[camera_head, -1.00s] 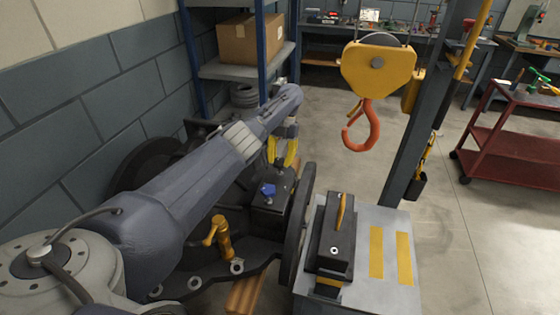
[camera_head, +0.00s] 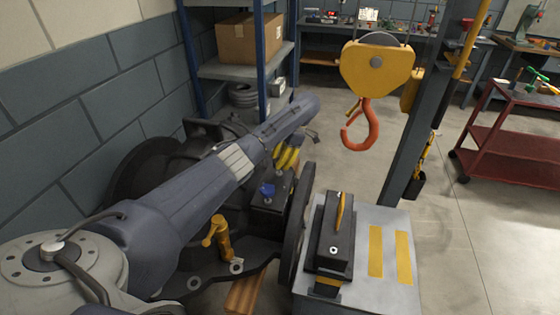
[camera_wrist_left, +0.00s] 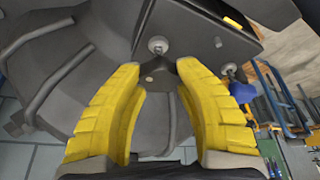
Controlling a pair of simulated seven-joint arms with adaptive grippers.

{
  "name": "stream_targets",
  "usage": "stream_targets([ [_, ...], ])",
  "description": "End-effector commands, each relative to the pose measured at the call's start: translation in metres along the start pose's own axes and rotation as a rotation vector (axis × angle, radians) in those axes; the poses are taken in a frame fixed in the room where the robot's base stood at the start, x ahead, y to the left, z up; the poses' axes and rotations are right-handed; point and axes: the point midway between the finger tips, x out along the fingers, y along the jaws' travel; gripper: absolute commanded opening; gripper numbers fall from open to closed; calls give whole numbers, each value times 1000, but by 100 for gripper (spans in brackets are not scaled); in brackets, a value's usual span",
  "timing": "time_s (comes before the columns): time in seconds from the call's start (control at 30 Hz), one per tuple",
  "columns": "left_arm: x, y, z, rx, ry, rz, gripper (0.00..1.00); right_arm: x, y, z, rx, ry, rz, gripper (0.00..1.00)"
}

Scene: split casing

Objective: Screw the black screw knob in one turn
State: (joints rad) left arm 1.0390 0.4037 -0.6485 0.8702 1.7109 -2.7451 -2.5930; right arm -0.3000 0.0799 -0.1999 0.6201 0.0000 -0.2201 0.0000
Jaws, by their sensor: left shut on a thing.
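The yellow fingers of my left gripper (camera_head: 287,157) are at the far end of the dark casing (camera_head: 150,170), beyond the blue knob (camera_head: 268,190). In the left wrist view the gripper (camera_wrist_left: 162,70) is shut on the black screw knob (camera_wrist_left: 160,80), a dark piece between the fingertips against the casing. The fingers hide much of the knob, and its turn angle cannot be read. In the head view I cannot make the knob out. The blue knob also shows in the left wrist view (camera_wrist_left: 242,92), to the right of the fingers and apart from them. My right gripper is not in view.
An orange crank handle (camera_head: 218,238) is on the casing's near side. A grey stand (camera_head: 378,285) with a black block (camera_head: 330,235) is to the right. An orange hook (camera_head: 362,128) hangs above the floor. A red cart (camera_head: 510,150) is farther right.

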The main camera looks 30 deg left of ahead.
Motion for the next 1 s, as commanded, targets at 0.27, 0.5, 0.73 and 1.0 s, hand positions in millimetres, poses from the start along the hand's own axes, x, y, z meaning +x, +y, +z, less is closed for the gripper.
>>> stream_targets([
  [0.27, 4, -3, 0, 181, 2, 70, 6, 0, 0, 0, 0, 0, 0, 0],
  [0.5, 4, -4, 0, 275, 2, 108, 6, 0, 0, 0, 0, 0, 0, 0],
  [0.73, 5, -4, 1, 314, 2, 123, 6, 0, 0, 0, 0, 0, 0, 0],
  [1.0, 5, -4, 1, 321, 2, 125, 6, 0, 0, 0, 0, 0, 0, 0],
])
